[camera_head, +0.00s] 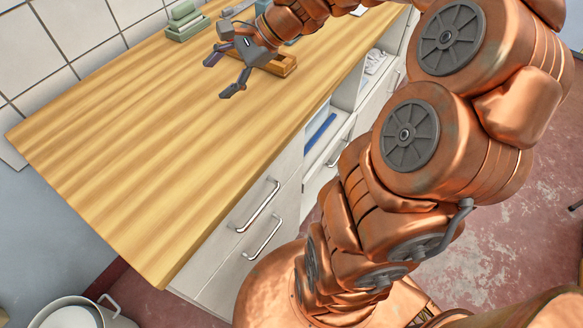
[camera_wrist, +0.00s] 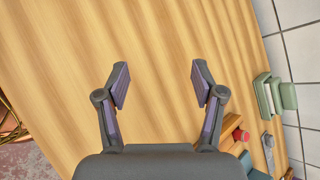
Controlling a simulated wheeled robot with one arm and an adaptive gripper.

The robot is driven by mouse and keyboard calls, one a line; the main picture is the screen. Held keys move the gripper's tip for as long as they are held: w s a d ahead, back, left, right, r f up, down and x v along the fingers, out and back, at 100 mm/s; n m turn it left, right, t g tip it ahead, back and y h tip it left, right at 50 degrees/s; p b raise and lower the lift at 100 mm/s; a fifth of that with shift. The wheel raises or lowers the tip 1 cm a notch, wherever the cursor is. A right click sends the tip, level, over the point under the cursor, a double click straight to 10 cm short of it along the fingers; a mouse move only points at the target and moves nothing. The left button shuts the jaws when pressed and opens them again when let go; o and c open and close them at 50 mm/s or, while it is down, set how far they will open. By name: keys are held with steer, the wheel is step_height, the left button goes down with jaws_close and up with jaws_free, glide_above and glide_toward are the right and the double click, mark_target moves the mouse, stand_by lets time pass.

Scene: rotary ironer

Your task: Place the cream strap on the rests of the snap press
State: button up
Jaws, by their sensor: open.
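My gripper (camera_head: 222,77) is open and empty above the wooden worktop (camera_head: 130,130). In the wrist view its two fingers (camera_wrist: 160,75) stand wide apart, with only bare wood between them. A brown wooden piece (camera_head: 284,66) lies on the worktop just behind my gripper, partly hidden by it. In the wrist view a wooden part (camera_wrist: 231,124) with a red knob (camera_wrist: 241,135) shows beside the right finger. I cannot tell whether this is the snap press. I cannot make out the cream strap in either view.
Green blocks (camera_head: 184,20) stand at the worktop's back edge by the tiled wall (camera_head: 85,30). A grey metal item (camera_wrist: 268,150) lies near them. Drawer handles (camera_head: 262,236) and an open shelf with a blue item (camera_head: 320,131) are at the front. The near worktop is clear.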

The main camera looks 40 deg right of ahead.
steer(key=s+a+n+g, duration=0.1)
steer(key=s+a, duration=0.1)
steer(key=s+a+f+n+g, duration=0.1)
steer(key=s+a+n, duration=0.1)
steer(key=s+a+f+n+h, duration=0.1)
steer(key=s+a+n, duration=0.1)
steer(key=s, duration=0.1)
steer(key=shift+f+g, duration=0.15)
steer(key=shift+g, duration=0.25)
steer(key=s+n, duration=0.1)
steer(key=s, duration=0.1)
steer(key=s+a+f+n+g+h, duration=0.1)
steer(key=s, duration=0.1)
steer(key=s+a+f+n+g+h, duration=0.1)
steer(key=s+n, duration=0.1)
steer(key=s, duration=0.1)
steer(key=shift+a+f, duration=0.1)
steer(key=shift+f, duration=0.1)
steer(key=s+d+f+n+g+h, duration=0.1)
steer(key=s+d+n+h, duration=0.1)
steer(key=s+n, duration=0.2)
steer(key=s+d+f+n+g+h, duration=0.1)
steer(key=s+d+f+n+h, duration=0.1)
steer(key=s, duration=0.8)
steer(key=shift+d+f+n+h, duration=0.35)
steer(key=shift+n+h, duration=0.25)
steer(key=shift+n, duration=0.4)
steer(key=shift+r, duration=0.15)
